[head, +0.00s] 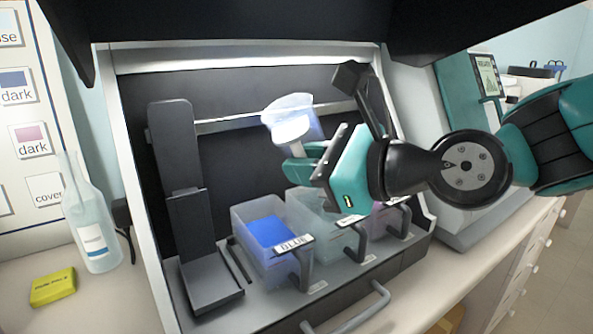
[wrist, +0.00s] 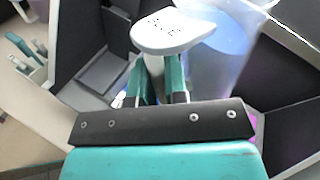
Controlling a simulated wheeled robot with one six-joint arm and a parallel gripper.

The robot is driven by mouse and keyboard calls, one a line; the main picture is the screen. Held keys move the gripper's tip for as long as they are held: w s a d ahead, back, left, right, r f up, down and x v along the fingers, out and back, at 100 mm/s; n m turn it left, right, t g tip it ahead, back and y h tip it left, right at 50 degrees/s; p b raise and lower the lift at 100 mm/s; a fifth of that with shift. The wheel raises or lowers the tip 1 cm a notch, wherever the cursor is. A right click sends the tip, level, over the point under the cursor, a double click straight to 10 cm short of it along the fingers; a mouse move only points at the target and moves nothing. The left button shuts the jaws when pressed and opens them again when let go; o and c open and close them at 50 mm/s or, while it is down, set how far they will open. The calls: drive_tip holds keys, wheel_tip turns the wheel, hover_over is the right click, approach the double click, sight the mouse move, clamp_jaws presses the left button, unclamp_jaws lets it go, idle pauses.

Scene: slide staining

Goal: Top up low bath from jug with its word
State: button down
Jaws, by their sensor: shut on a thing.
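My gripper (head: 305,158) is shut on the handle of a clear jug (head: 292,116), which also shows in the wrist view (wrist: 215,60). The jug holds pale blue liquid, and the pale tab (wrist: 172,30) over its handle reads "BLUE". I hold it in the air above the baths, slightly tilted in the head view. Below stands a clear bath (head: 271,266) of strong blue liquid with a tag (head: 293,244) reading "BLUE". Its liquid lies below the rim. Beside it is a pale bath (head: 322,205) whose tag I cannot read. A third, pinkish bath is partly hidden by my gripper.
A dark upright holder (head: 185,200) stands left of the baths inside the hood. A bar handle (head: 352,312) runs along the front. A bottle (head: 90,225) and a yellow block (head: 53,287) stand outside at left. A teal-and-white instrument (head: 465,130) stands at right.

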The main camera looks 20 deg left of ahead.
drive_tip(key=shift+w+r+n, duration=0.15)
drive_tip(key=shift+n, duration=0.15)
drive_tip(key=shift+d+h+p, duration=0.15)
drive_tip(key=shift+h+p, duration=0.25)
drive_tip(key=shift+p, duration=0.25)
drive_tip(key=shift+w+n, duration=0.15)
drive_tip(key=shift+n, duration=0.35)
drive_tip(key=shift+w+d+n+t+h+p, duration=0.2)
drive_tip(key=shift+n+t+h+p, duration=0.1)
drive_tip(key=shift+h+p, duration=0.15)
idle(0.7)
drive_tip(key=shift+d+n, duration=0.1)
drive_tip(key=shift+n, duration=0.3)
drive_tip(key=shift+w+f, duration=0.1)
drive_tip(key=shift+f, duration=0.1)
drive_tip(key=shift+t+h+p, duration=0.25)
drive_tip(key=shift+t+p, duration=0.05)
drive_tip(key=shift+w+d+f+n, duration=0.1)
drive_tip(key=shift+f+n, duration=0.05)
drive_tip(key=shift+n, duration=0.25)
